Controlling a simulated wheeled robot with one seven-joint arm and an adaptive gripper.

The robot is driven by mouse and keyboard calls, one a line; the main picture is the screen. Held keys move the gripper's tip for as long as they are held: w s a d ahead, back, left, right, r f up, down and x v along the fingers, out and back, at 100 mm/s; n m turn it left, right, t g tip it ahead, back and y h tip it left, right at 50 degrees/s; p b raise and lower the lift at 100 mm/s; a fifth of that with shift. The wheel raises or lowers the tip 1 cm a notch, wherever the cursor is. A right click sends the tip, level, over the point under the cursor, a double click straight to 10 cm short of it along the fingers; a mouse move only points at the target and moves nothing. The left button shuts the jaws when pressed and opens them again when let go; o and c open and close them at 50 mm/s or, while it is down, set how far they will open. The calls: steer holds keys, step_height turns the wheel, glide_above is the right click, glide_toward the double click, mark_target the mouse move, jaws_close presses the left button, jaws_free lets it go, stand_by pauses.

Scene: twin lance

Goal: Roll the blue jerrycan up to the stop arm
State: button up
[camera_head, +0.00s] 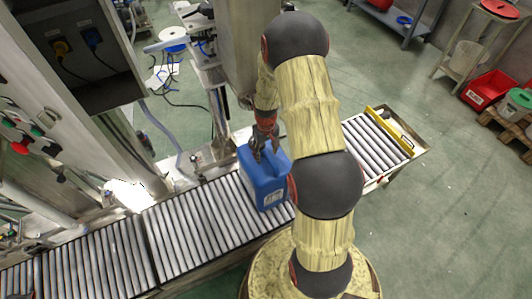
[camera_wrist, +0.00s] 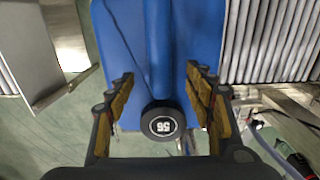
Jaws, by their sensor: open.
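The blue jerrycan (camera_head: 266,182) stands on the roller conveyor, with a white label on its near side. In the wrist view its blue top (camera_wrist: 110,35) fills the upper middle, with a raised ridge and a black cap (camera_wrist: 162,124) with a white number. My gripper (camera_head: 265,146) is over the jerrycan's top. Its fingers (camera_wrist: 160,80) are spread apart on both sides of the ridge and cap, with gaps showing; it holds nothing. A yellow bar (camera_head: 388,132) crosses the conveyor's right end; I cannot tell whether it is the stop arm.
The roller conveyor (camera_head: 195,226) runs from lower left to upper right. My arm hides rollers right of the jerrycan. A metal filling frame (camera_head: 212,157) stands close behind it. A control cabinet (camera_head: 75,50) is at left.

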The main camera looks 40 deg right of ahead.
steer(key=shift+o, duration=0.5)
steer(key=o, duration=0.4)
steer(key=shift+o, duration=0.3)
steer(key=shift+w+d+r, duration=0.1)
steer(key=shift+w+r, duration=0.05)
steer(key=shift+r, duration=4.2)
